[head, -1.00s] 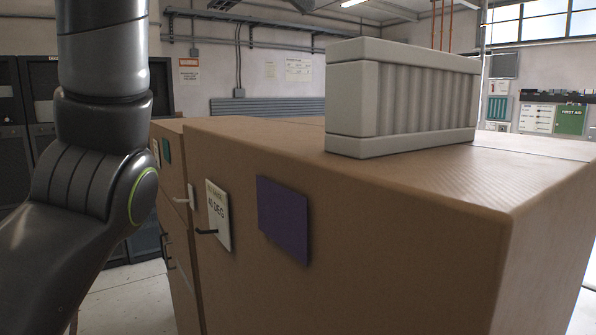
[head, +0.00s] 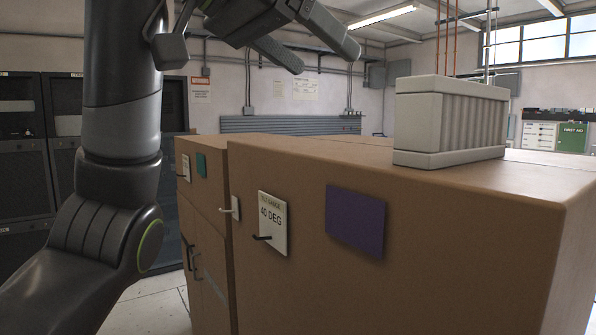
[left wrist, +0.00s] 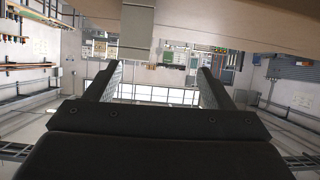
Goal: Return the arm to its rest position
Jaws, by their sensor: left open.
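My left arm (head: 122,150) rises along the left side of the head view. My left gripper (head: 327,60) hangs at the top of that view, above the brown cabinet top, with its two fingers apart. In the left wrist view its fingers (left wrist: 157,82) stand wide apart with nothing held between them. That view is upside down, with the ceiling low and the cabinet's brown edge across the top. My right gripper is in neither view.
The brown cabinet (head: 420,210) fills the right, with a pale ribbed block (head: 450,120) on top. Its front bears a purple panel (head: 355,221), a "40 DEG" card (head: 273,222) and small hooks. Dark racks (head: 25,140) stand at the far left.

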